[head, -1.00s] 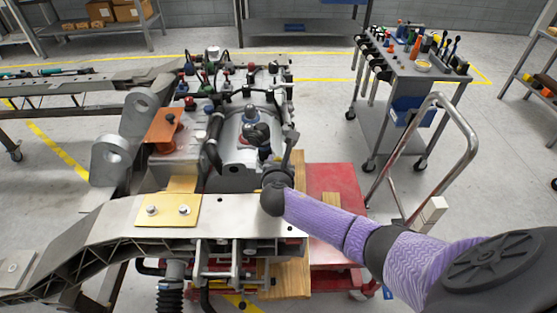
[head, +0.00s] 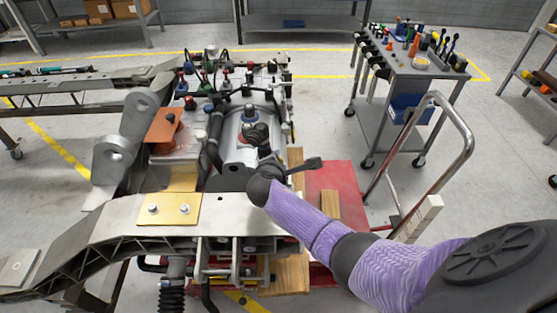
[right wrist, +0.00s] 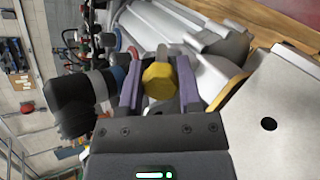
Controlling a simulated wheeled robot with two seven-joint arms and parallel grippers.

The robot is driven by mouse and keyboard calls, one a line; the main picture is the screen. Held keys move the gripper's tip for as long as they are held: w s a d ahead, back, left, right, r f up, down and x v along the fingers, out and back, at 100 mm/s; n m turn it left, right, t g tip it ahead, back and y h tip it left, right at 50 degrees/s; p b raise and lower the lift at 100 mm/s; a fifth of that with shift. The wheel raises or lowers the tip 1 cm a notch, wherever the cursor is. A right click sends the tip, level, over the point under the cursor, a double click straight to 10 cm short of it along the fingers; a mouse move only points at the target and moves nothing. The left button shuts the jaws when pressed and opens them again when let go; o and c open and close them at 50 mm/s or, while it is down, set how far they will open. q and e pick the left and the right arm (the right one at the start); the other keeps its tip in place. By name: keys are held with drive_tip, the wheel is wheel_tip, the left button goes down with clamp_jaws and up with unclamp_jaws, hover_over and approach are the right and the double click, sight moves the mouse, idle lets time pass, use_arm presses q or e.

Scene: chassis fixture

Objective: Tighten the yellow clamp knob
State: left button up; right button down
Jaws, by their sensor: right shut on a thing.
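The yellow clamp knob (right wrist: 159,82) shows in the right wrist view, between the two purple-sided fingers of my right gripper (right wrist: 158,62). The fingers touch it on both sides, so the gripper is shut on it. In the head view my purple right arm comes in from the lower right. It reaches over the near edge of the chassis fixture, beside the grey housing. There the dark wrist hides the knob and I cannot make out the fingertips. My left gripper is in neither view.
A silver frame plate (head: 232,212) with a hole lies close beside the wrist. Hoses and coloured caps crowd the fixture behind it. A red cart (head: 343,179) with wooden blocks stands to the right. A grey tool trolley (head: 415,72) is farther back, with open floor around it.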

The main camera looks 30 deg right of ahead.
drive_tip(key=m, duration=0.3)
drive_tip(key=shift+g, duration=0.3)
drive_tip(key=m, duration=0.3)
drive_tip(key=shift+f+g+y+p, duration=0.1)
drive_tip(key=shift+g+y+p, duration=0.2)
drive_tip(key=shift+y+p, duration=0.1)
drive_tip(key=shift+m, duration=1.2)
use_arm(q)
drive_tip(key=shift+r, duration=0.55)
use_arm(e)
drive_tip(key=shift+s+m, duration=0.1)
drive_tip(key=shift+m, duration=0.6)
drive_tip(key=shift+y, duration=0.3)
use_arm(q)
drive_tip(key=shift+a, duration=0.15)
use_arm(e)
drive_tip(key=shift+c, duration=1.4)
unclamp_jaws()
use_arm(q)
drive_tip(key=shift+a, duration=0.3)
